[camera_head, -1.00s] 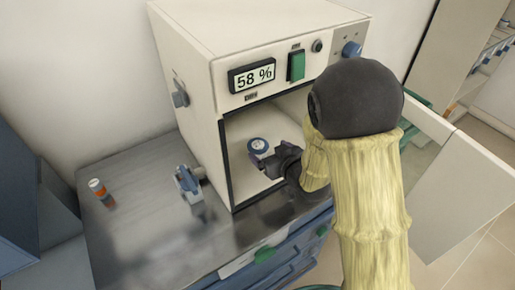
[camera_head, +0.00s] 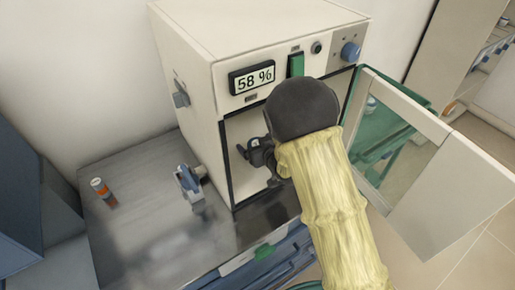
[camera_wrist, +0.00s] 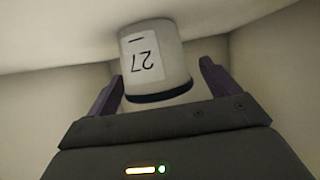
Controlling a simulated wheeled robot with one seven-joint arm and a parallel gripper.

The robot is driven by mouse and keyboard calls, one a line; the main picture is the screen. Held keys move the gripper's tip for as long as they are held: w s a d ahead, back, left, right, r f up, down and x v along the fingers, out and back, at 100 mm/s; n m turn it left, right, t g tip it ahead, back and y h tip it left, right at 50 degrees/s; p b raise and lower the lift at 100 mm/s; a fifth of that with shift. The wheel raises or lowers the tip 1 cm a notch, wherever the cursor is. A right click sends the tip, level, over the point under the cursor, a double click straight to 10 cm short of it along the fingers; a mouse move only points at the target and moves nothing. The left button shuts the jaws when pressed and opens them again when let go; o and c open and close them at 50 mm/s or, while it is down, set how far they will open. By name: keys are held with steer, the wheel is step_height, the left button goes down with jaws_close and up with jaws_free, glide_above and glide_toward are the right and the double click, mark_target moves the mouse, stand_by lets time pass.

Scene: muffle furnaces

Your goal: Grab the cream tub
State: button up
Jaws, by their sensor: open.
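In the wrist view the pale cream tub (camera_wrist: 158,62) has a white label reading 27, upside down in the picture, and a dark band at its lower end there. My gripper (camera_wrist: 161,72) is open, with one dark finger on each side of the tub. A gap shows between the right finger and the tub; the left finger is nearer, and I cannot tell whether it touches. In the head view my gripper (camera_head: 246,152) is inside the open furnace chamber, and the tub is hidden behind my gripper and arm.
The furnace (camera_head: 195,90) surrounds my gripper with close walls. Its door (camera_head: 455,190) is swung open to the right.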

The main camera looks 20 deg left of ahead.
mark_target(255, 140)
steer(key=shift+w+a+f, duration=0.25)
steer(key=shift+w+a, duration=0.15)
steer(key=shift+w, duration=0.1)
steer(key=c, duration=1.2)
steer(key=shift+o, duration=0.2)
steer(key=shift+r, duration=0.1)
steer(key=shift+s+d+r, duration=0.1)
steer(key=shift+s+r, duration=0.1)
steer(key=shift+r, duration=0.25)
step_height(255, 140, up, 6)
steer(key=shift+f, duration=0.15)
steer(key=s+d+b, duration=0.6)
steer(key=s, duration=0.6)
steer(key=shift+s+d, duration=0.15)
steer(key=shift+s, duration=0.25)
